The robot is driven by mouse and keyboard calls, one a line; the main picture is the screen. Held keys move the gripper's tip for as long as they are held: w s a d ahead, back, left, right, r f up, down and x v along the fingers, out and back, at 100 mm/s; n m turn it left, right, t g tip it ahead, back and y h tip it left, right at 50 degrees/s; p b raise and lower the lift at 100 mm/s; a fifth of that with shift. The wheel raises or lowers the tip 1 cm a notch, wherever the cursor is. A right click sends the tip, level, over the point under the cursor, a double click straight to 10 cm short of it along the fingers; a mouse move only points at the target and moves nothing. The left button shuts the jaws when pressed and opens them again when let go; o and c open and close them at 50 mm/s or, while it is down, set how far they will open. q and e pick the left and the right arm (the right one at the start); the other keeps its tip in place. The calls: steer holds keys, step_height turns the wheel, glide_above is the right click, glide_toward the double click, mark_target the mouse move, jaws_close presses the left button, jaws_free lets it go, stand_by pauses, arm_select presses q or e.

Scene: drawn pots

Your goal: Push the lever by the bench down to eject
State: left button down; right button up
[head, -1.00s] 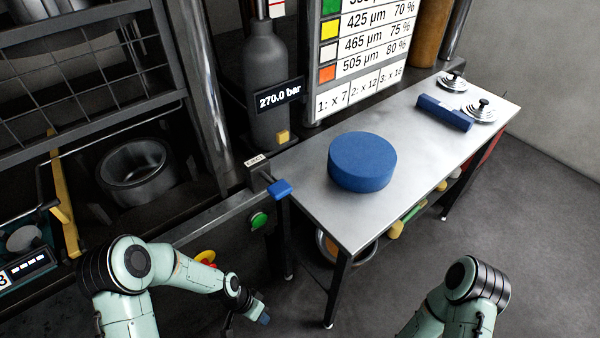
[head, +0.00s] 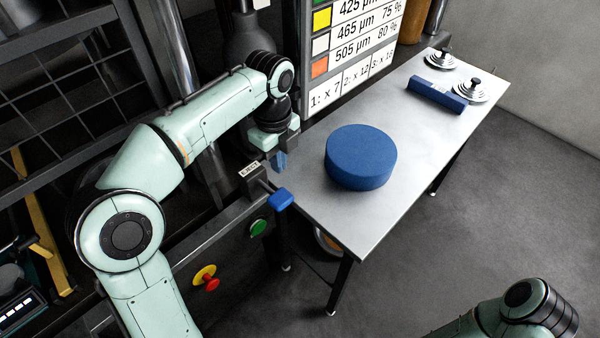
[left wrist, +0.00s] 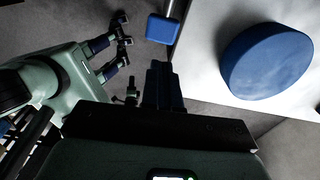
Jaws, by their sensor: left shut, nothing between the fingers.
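The eject lever has a blue handle (head: 281,199) on a short rod, at the near left corner of the bench (head: 365,225). An EJECT label (head: 249,170) sits on the housing beside it. The handle also shows in the left wrist view (left wrist: 163,28), beyond my fingertips. My left gripper (head: 280,160) is shut and empty, pointing down just above and behind the handle, with a visible gap. My right gripper (left wrist: 122,48) shows at the left of the left wrist view with its fingers apart; in the head view only part of its arm shows.
A large blue disc (head: 360,157) lies on the bench close to the lever. A blue block (head: 437,95) and metal lidded pieces (head: 475,90) lie at its far end. A green button (head: 258,227) and a red knob (head: 208,278) sit on the panel below the lever.

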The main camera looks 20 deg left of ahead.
mark_target(282, 198)
arm_select(q)
step_height(282, 198, up, 2)
steer(key=shift+r+m, duration=0.2)
steer(key=shift+m, duration=0.2)
arm_select(e)
steer(key=shift+w, duration=0.25)
arm_select(q)
step_height(282, 198, down, 13)
steer(key=b, duration=0.2)
steer(key=shift+f+b, duration=0.1)
steer(key=shift+b, duration=0.25)
steer(key=shift+f, duration=0.5)
arm_select(e)
steer(key=shift+s+f, duration=1.6)
steer(key=shift+f, duration=0.25)
